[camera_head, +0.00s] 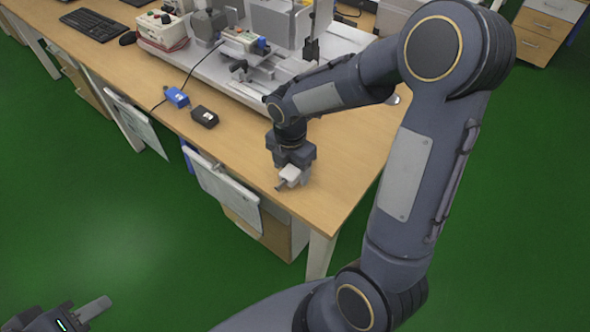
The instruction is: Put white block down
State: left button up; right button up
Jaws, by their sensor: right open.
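The white block (290,172) is at the wooden table's (345,170) near edge, right by the fingers of my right gripper (293,181). The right gripper points down at the table top and is open, with the block between or just beside its fingers. The gripper partly hides the block, and I cannot tell whether its underside rests fully on the table. My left gripper (92,312) shows only in part at the bottom left corner, over the green floor and away from the table. Its opening cannot be made out.
A blue box (176,97) and a black box (204,117) lie on the table left of my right gripper. Test equipment on a white base (225,72) stands behind. A keyboard (94,25) and mouse (127,38) are far left. The table's right corner is clear.

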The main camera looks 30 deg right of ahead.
jog(key=c, duration=1.2)
